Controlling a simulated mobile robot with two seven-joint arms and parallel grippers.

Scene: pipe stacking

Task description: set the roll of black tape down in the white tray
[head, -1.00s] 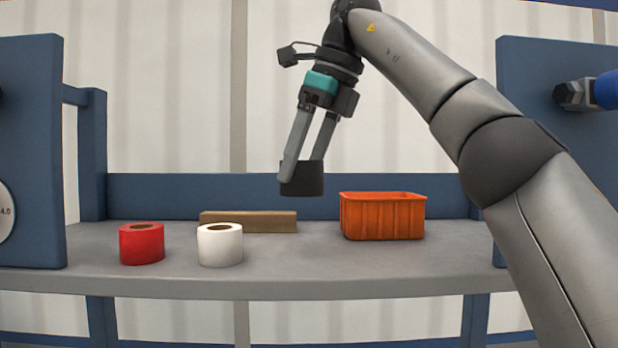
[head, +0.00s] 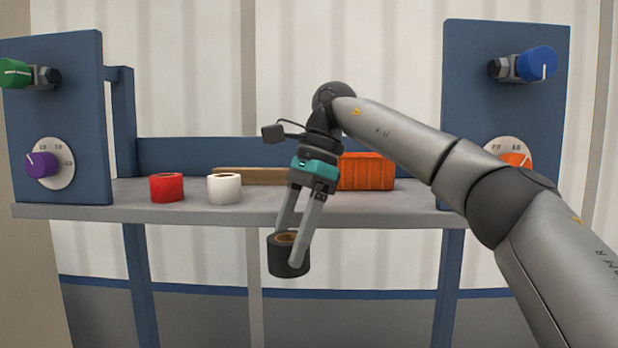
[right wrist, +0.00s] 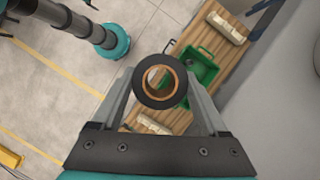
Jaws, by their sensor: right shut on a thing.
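The roll of black tape (head: 279,262) hangs between the fingers of my right gripper (head: 289,248), in front of the shelf edge and below the shelf top. In the right wrist view the black tape (right wrist: 160,105), with its brown core, sits between the two fingertips of my right gripper (right wrist: 160,86). I see no white tray in either view. My left gripper is not in view.
The grey shelf (head: 120,212) bears a red roll (head: 167,188), a white roll (head: 224,189), a wooden block (head: 240,174) and an orange bin (head: 368,172). In the right wrist view a green crate (right wrist: 205,70) and pale blocks (right wrist: 227,27) lie on a wooden surface below.

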